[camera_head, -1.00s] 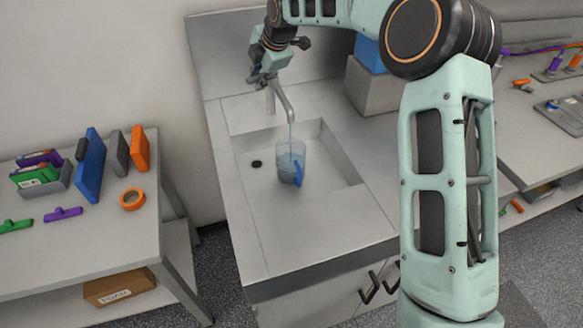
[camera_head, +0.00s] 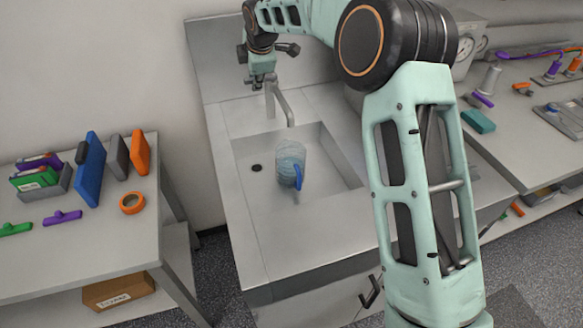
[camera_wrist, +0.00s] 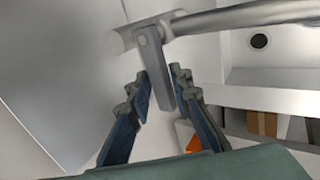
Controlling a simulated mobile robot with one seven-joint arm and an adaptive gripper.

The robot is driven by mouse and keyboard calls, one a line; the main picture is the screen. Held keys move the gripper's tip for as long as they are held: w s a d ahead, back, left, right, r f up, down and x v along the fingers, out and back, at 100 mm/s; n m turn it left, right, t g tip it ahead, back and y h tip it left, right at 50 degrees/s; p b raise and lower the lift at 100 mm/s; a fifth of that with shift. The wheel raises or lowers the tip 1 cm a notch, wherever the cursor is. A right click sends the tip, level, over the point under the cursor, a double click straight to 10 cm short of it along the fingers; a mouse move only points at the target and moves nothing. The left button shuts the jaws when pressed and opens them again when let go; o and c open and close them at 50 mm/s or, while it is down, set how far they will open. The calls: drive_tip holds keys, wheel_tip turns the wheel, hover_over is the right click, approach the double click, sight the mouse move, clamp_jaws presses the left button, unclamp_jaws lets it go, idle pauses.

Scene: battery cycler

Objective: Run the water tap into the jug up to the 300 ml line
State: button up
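The water tap (camera_head: 284,104) stands at the back of the sink, its spout over the basin. No water stream shows below it. The clear jug (camera_head: 291,158) with a blue handle stands upright in the basin under the spout, with bluish water in it. Its marks are too small to read. My gripper (camera_head: 258,82) is at the tap's top. In the wrist view, the tap's grey lever (camera_wrist: 154,66) lies between my two fingers (camera_wrist: 163,84). The fingers look open, with gaps beside the lever.
The sink basin (camera_head: 345,172) has a dark drain (camera_head: 256,168) left of the jug. A side table (camera_head: 100,235) at left holds folders, an orange tape roll (camera_head: 132,203) and clips. A bench with tools is at right. My arm hides part of the counter.

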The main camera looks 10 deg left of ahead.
drive_tip(key=shift+w+r, duration=0.1)
drive_tip(key=shift+o, duration=1.1)
drive_tip(key=p+v, duration=0.2)
drive_tip(key=v, duration=0.5)
drive_tip(key=shift+r, duration=0.35)
